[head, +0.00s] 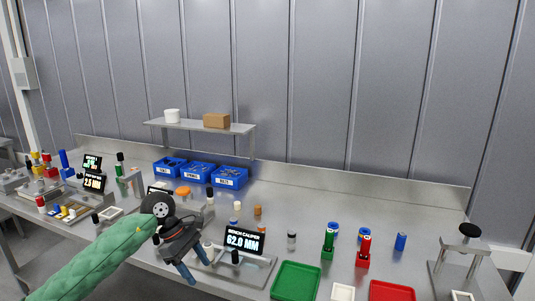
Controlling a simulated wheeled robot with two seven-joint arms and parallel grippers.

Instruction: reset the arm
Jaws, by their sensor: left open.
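My left arm (95,265), in a quilted green sleeve, comes in from the lower left. Its dark gripper (196,266) is open and points down and to the right over the bench (345,270). The fingers show nothing held between them. The gripper is in front of the left part of a caliper stand with a lit display (244,241) reading 62.0 MM, and partly hides it. I cannot tell whether the fingers touch the stand. My right gripper is not in view.
Blue bins (229,178) stand at the back under a shelf (205,126). A green tray (296,281) and red tray (391,291) lie at the front. Green (328,244) and red (363,250) gauges stand behind them. A press-like stand (462,248) is at right.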

